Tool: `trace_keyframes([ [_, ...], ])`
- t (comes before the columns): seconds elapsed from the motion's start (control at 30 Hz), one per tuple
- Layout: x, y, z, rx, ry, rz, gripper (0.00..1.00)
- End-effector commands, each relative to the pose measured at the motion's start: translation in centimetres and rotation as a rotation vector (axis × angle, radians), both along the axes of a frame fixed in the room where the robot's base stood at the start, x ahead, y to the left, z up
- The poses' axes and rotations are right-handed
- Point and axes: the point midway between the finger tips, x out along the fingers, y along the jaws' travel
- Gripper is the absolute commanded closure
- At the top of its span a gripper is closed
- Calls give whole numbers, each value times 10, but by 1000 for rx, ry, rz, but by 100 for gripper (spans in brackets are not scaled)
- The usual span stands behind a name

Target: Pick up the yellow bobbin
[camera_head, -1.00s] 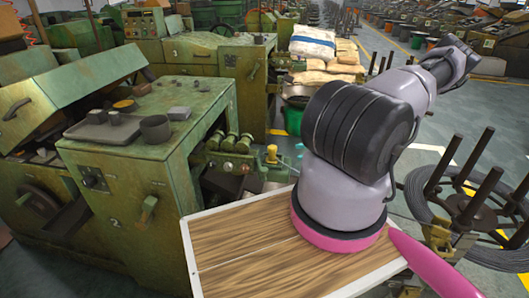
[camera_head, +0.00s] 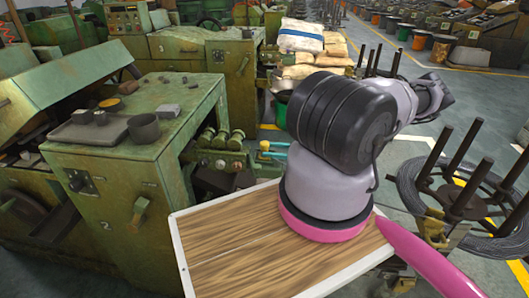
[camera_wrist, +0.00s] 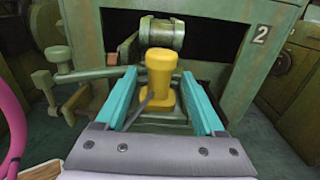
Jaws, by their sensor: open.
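The yellow bobbin (camera_wrist: 160,75) stands upright on a green metal part of the machine in the wrist view. My gripper (camera_wrist: 158,80) is open, with one teal finger on each side of the bobbin. I cannot tell whether either finger touches it. A thin dark rod crosses in front of the bobbin's lower part. In the head view the bobbin (camera_head: 264,146) is a small yellow spot beside the green machine, with my gripper (camera_head: 273,149) right at it. My own arm hides much of that area.
The green machine marked 2 (camera_head: 110,200) carries a grey tray (camera_head: 95,131) and a dark cup (camera_head: 144,127) on its top. Green rollers (camera_head: 222,139) sit beside the bobbin. A wire coil stand with upright posts (camera_head: 465,175) is at the right.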

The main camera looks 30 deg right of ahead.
Motion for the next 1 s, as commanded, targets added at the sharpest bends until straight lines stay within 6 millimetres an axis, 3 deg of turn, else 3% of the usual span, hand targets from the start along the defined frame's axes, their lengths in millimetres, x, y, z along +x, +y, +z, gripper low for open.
trace_keyframes([
  [0.2, 13, 21, 1, 1, 0, 1, 29],
  [0.43, 14, 21, 1, 1, 1, 0, 29],
  [0.47, 14, 21, 1, 1, 1, 0, 37],
  [0.6, 14, 21, 1, 0, 0, 0, 90],
  [0.63, 14, 21, 1, 0, 0, 0, 100],
  [1.0, 14, 20, 7, -1, 0, 0, 100],
])
